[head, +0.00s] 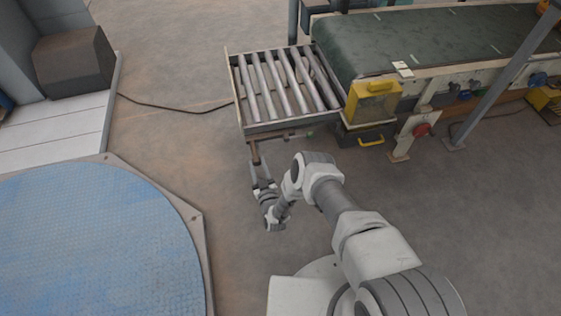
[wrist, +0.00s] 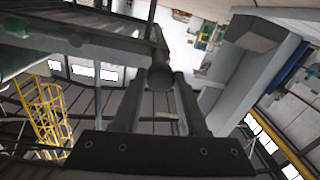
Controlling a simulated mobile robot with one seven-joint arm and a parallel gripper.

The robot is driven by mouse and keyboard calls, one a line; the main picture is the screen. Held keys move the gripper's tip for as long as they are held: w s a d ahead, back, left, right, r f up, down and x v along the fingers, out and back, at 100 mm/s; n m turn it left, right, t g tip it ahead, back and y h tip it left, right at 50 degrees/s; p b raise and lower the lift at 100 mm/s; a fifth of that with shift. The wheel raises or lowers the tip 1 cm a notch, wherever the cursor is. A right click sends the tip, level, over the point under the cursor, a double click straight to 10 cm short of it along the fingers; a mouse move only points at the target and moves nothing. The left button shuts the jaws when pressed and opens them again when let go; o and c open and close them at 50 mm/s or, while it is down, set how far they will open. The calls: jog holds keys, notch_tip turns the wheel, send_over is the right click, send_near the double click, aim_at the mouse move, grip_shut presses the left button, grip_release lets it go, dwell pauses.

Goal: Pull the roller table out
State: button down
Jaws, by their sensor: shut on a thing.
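The roller table (head: 278,129) is a grey frame with several metal rollers, at the top middle of the head view, beside the left end of a green belt conveyor. A short brown handle bar (head: 254,153) hangs at its near side. My gripper (head: 257,174) is at the lower end of this handle. In the wrist view my gripper (wrist: 159,82) has its two fingers on either side of a dark round bar end (wrist: 160,76), the handle. It is shut on it. The underside of the table's frame (wrist: 85,32) shows at upper left there.
The green conveyor (head: 430,40) stands at upper right, with a yellow box (head: 373,101) at its near corner. A blue round turntable (head: 95,245) lies at lower left. A cable (head: 170,108) runs over the floor to the table. Bare floor lies between turntable and table.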

jog(key=s+a, duration=0.2)
jog(key=a, duration=0.6)
jog(key=shift+s, duration=0.35)
jog(key=shift+c, duration=2.2)
grip_release()
jog(key=shift+r, duration=0.1)
jog(key=d+r+p, duration=0.8)
jog(key=d+r, duration=0.2)
jog(key=d, duration=0.1)
jog(key=shift+w+d+r, duration=0.35)
jog(key=shift+w+r, duration=0.05)
